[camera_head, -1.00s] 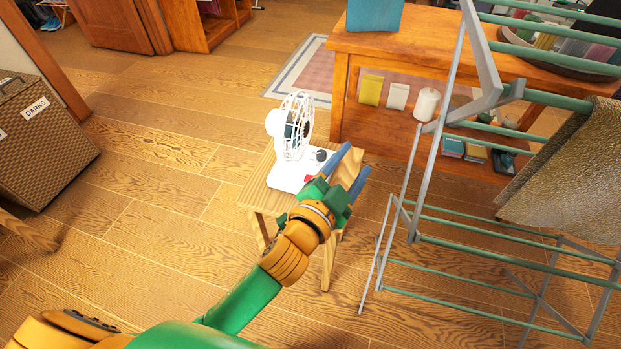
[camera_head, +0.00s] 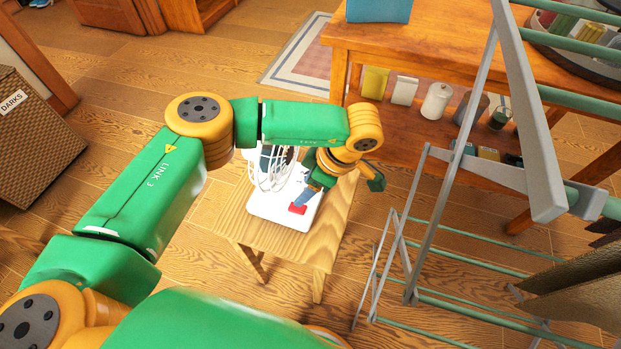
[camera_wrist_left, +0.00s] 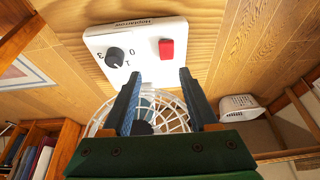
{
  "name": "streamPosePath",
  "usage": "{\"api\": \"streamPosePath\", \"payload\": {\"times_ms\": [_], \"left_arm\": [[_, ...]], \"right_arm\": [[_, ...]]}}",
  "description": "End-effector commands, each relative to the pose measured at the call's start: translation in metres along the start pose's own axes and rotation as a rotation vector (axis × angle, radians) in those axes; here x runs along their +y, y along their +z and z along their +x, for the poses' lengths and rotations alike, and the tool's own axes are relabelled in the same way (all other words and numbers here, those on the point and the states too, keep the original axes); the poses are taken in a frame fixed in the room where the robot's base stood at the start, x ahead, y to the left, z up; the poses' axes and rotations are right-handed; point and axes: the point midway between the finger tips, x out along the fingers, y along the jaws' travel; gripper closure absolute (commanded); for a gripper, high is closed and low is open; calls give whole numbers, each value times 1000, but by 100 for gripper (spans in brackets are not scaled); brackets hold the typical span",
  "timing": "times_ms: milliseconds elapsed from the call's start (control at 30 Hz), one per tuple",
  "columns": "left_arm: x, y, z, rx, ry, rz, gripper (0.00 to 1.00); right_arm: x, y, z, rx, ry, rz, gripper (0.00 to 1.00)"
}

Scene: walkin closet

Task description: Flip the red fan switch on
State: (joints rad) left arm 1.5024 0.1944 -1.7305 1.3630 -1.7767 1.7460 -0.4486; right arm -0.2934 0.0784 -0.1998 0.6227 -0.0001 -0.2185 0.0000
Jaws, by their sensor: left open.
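The white fan (camera_head: 272,172) stands on a small wooden stool, its wire cage partly hidden behind my left arm. The red switch (camera_head: 298,209) is on the front of its white base (camera_head: 268,208). In the left wrist view the red switch (camera_wrist_left: 167,49) is beyond the fingertips, beside a black knob (camera_wrist_left: 115,56) marked with numbers. My left gripper (camera_head: 314,190) points down over the base close to the switch. In the left wrist view its blue fingers (camera_wrist_left: 160,77) are apart and hold nothing. I cannot tell whether they touch the base. My right gripper is not in view.
The wooden stool (camera_head: 325,232) has bare room at its front. A metal drying rack (camera_head: 420,225) stands close on the right. A wooden table (camera_head: 440,55) with shelf items is behind. A wicker hamper (camera_head: 28,140) stands far left.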

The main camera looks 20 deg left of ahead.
Motion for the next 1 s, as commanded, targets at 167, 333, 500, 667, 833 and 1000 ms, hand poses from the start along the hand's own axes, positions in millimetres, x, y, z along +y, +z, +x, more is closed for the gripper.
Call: {"api": "streamPosePath", "payload": {"times_ms": [167,333,500,667,833,1000], "left_arm": [[-2,0,35,1,-6,0,40],[-2,1,61,-2,-3,2,40],[-1,1,67,-4,-2,2,40],[-1,2,66,-5,-2,3,51],[-2,2,66,-5,-2,3,97],[-1,3,67,0,-2,3,100]], "right_arm": [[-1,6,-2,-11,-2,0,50],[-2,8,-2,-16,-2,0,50],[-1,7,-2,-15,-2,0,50],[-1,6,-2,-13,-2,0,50],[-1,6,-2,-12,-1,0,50],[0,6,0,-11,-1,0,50]]}}
